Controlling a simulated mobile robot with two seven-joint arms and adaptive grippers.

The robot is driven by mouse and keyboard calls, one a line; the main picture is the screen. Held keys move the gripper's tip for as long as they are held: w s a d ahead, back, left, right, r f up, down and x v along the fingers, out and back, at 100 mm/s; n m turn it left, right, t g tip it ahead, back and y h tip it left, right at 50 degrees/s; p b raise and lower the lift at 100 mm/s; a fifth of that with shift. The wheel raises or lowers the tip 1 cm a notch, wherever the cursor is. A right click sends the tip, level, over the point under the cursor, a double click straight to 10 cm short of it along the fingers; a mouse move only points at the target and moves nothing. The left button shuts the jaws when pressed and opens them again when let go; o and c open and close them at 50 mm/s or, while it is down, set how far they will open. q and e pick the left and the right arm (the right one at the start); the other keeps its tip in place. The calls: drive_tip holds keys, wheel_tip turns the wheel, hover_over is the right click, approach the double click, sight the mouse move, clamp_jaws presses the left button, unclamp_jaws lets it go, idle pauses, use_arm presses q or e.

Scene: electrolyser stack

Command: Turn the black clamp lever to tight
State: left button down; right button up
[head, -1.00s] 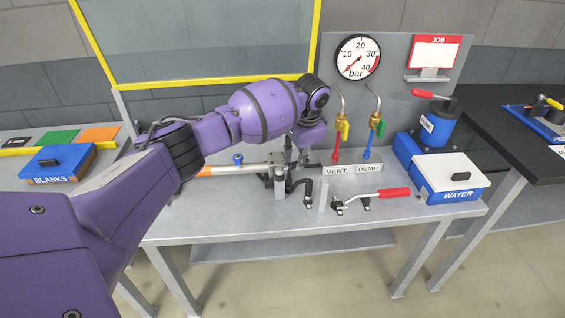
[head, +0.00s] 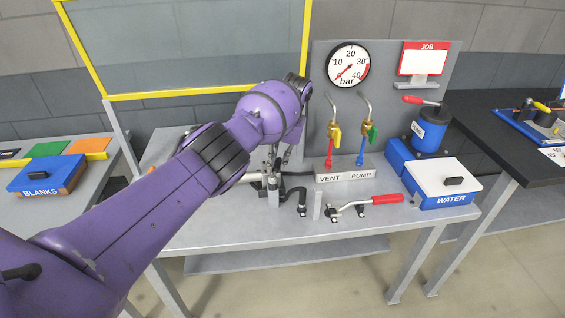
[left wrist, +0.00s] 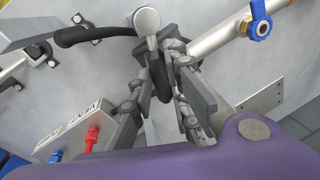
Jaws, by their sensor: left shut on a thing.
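My left gripper (head: 279,160) reaches down to the metal pipe fitting at the front middle of the bench. In the left wrist view, its two grey fingers (left wrist: 163,58) are shut on the black clamp lever (left wrist: 161,88), which shows as a dark bar between them, close to the round metal post top (left wrist: 147,20). In the head view my wrist and fingers hide most of the lever. A curved black tube (left wrist: 85,35) runs off to the left of the post in the wrist view. My right gripper is not in view.
The valve block marked VENT and PUMP (head: 346,174) stands close behind and right, with red and blue stems. A red-handled clamp (head: 385,199) lies to the right. The WATER box (head: 445,198) is farther right. A blue knob (left wrist: 257,28) sits on the pipe.

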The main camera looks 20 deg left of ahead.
sight(279, 163)
use_arm(q)
drive_tip(key=n, duration=0.1)
drive_tip(key=a+n, duration=0.1)
drive_tip(key=shift+s+a+f+n, duration=0.15)
drive_tip(key=shift+n, duration=0.25)
drive_tip(key=shift+s+a+n+g+b, duration=0.1)
drive_tip(key=shift+a+n+g+b, duration=0.2)
drive_tip(key=shift+n, duration=0.2)
drive_tip(key=c, duration=1.7)
unclamp_jaws()
drive_tip(key=shift+a, duration=0.1)
drive_tip(key=shift+o, duration=0.2)
drive_tip(key=v, duration=1.2)
